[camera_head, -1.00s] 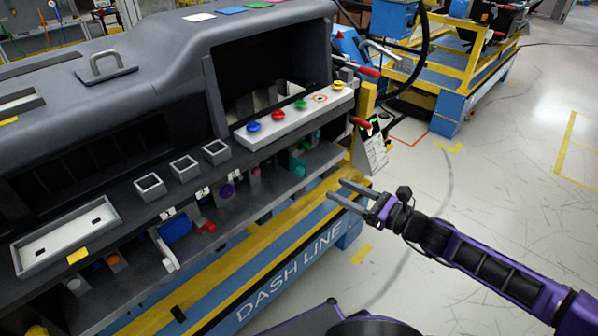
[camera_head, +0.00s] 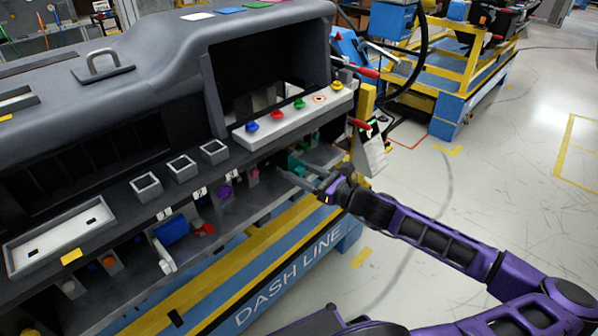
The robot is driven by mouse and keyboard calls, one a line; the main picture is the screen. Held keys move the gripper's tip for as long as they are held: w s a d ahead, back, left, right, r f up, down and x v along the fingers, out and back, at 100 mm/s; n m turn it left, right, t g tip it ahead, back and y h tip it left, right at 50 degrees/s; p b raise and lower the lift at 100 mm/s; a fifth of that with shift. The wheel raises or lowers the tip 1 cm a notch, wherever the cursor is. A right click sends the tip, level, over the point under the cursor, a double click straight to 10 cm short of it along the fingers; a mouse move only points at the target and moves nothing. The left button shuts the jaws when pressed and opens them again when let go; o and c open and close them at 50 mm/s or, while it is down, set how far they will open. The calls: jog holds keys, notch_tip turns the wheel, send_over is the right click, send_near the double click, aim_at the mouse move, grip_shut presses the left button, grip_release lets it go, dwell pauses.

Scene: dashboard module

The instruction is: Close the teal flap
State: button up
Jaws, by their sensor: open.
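A teal part (camera_head: 296,163), which I take for the flap, sits in the open lower bay of the dashboard module, at the right below the white button panel. It is small and partly hidden, so its angle is hard to tell. My gripper (camera_head: 294,173) is open, with its fingers pointing left into the bay just in front of and below the teal part. I cannot tell whether a fingertip touches it. Nothing shows between the fingers.
The white button panel (camera_head: 296,114) overhangs the bay. A blue block (camera_head: 172,229), a purple knob (camera_head: 224,192) and a red part (camera_head: 204,230) lie farther left in the bay. A yellow and blue rail runs below. The floor at right is clear.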

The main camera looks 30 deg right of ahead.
aim_at(293, 165)
grip_shut()
jog(key=shift+y, duration=0.3)
